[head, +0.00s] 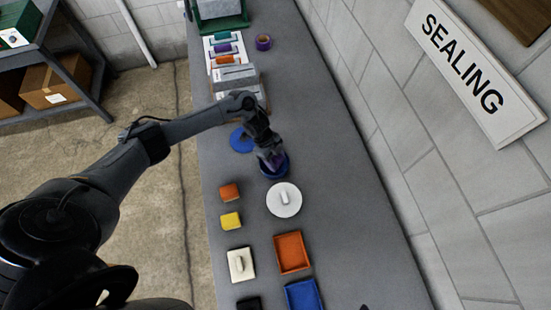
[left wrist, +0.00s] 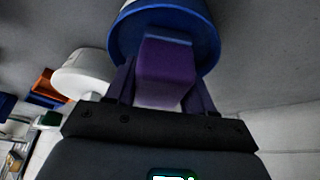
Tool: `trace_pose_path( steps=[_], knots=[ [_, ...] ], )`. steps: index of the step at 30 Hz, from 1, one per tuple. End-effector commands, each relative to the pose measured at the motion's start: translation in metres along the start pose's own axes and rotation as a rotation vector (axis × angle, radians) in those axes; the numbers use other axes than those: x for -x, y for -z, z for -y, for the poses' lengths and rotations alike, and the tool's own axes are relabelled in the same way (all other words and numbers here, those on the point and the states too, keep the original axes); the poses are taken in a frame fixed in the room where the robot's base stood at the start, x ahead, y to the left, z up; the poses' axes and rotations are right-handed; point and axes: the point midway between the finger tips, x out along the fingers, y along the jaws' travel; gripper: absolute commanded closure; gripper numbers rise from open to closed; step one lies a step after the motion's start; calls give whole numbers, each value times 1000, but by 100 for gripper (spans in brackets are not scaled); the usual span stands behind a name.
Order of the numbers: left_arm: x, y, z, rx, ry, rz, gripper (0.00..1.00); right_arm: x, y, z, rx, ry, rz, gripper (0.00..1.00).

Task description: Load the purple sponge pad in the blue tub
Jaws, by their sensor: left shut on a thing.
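The purple sponge pad (left wrist: 166,75) is between the two fingers of my left gripper (head: 271,158), which is shut on it. The round blue tub (head: 274,170) stands on the grey bench directly below this gripper. In the left wrist view the blue tub (left wrist: 123,38) lies just beyond the pad, and the pad's far end overlaps its rim. I cannot tell how far the pad reaches into the tub. In the head view the gripper hides most of the pad and part of the tub. My right gripper does not show.
A blue disc (head: 241,139) lies beside the tub, and a white round lid (head: 284,200) lies in front. Orange (head: 229,192) and yellow (head: 231,221) pads, a white knobbed lid (head: 240,264), and orange (head: 291,253) and blue (head: 303,295) trays are nearer. The bench's right side is clear.

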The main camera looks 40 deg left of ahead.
Motion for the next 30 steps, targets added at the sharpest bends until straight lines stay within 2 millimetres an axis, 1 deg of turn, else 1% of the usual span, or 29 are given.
trace_pose_path(
  steps=[11,16,20,30],
  knots=[
    [-2,-2,-1,2,0,3,71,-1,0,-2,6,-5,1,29],
    [1,-1,-1,2,-1,4,71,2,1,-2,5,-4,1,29],
    [8,2,-1,2,0,3,71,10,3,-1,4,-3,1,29],
    [35,14,0,1,0,2,71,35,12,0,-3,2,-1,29]
  ],
)
